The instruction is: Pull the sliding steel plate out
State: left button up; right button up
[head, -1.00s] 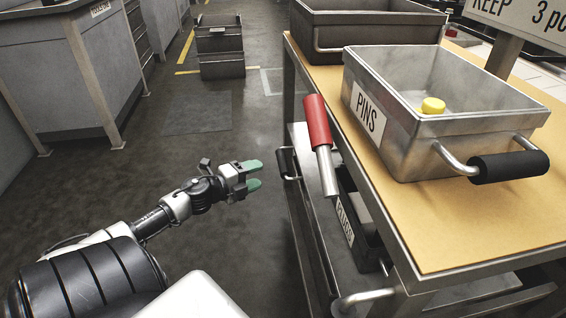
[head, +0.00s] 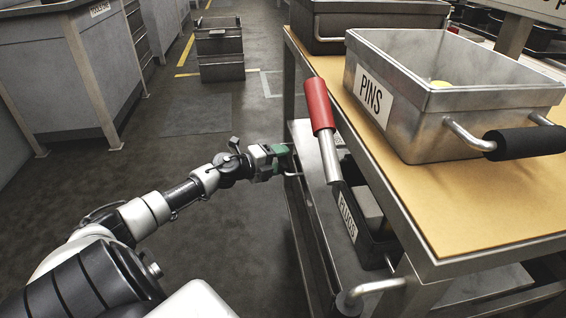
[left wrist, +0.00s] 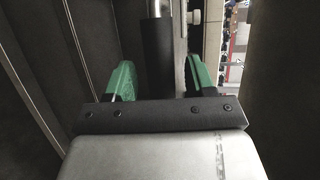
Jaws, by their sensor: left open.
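The steel plate (head: 322,240) is the low grey sheet under the cart's wooden top, with a labelled bin on it. At its far left end is a bar handle with a black grip, now mostly hidden by my gripper in the head view. My left gripper (head: 277,157) is at that handle with green fingers. In the left wrist view my left gripper (left wrist: 160,82) is open, with the dark handle grip (left wrist: 158,50) between the fingers and a gap visible on each side. My right gripper is out of view.
A PINS bin (head: 408,128) stands on the wooden top (head: 460,225). A second bar handle (head: 372,288) is at the near end. The floor left of the cart is mostly clear.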

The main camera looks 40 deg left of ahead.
pick_arm(q)
jog(key=shift+w+d+f, duration=0.1)
jog(key=shift+w+d, duration=0.1)
jog(key=shift+w, duration=0.45)
grip_shut()
